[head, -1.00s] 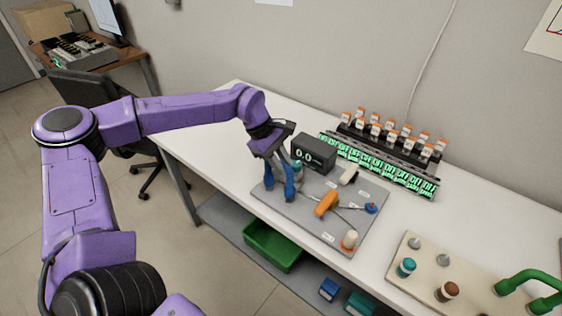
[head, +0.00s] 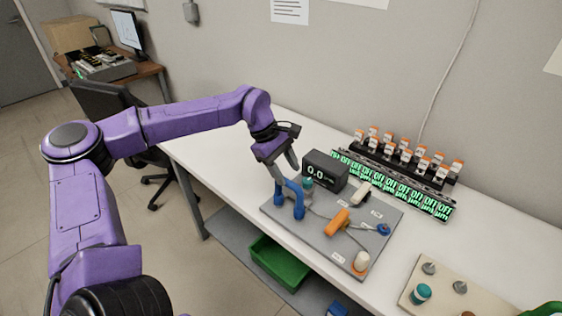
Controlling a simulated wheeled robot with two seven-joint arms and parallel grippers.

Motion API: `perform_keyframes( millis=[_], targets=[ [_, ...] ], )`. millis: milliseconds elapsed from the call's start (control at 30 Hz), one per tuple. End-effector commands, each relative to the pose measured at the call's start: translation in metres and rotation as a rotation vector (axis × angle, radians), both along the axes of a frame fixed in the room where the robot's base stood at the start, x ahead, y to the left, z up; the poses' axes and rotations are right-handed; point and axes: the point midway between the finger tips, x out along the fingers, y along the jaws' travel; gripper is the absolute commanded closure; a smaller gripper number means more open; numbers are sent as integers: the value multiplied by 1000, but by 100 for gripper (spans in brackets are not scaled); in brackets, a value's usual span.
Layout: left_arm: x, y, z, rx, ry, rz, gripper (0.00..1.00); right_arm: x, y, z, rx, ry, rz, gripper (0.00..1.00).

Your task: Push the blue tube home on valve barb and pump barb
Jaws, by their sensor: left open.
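The blue tube (head: 293,186) is bent into an arch at the left side of the grey board (head: 327,250). Its two thick blue ends point down at the board. The valve barb and pump barb are not clearly seen, so how far the ends sit on them cannot be told. My left gripper (head: 285,170) is open, pointing down at the top of the arch. Its fingers are close to the tube; whether they touch it is unclear. My right gripper is not in view.
A black display reading 0.0 (head: 326,170) stands just right of the gripper. An orange-handled part (head: 337,221) and a white-topped orange part (head: 361,262) are on the board. White table is clear at left.

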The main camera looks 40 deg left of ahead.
Motion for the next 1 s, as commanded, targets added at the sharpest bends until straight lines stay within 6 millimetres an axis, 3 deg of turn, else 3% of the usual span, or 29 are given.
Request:
perform_keyframes(
  millis=[100, 300, 1000],
  targets=[
    [-4, 12, 25, -2, -4, 3, 48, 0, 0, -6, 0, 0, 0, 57],
    [-9, 23, 51, 0, 0, 1, 48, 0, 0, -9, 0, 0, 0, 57],
    [-10, 24, 54, -1, 2, 0, 48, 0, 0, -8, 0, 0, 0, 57]
  ],
)
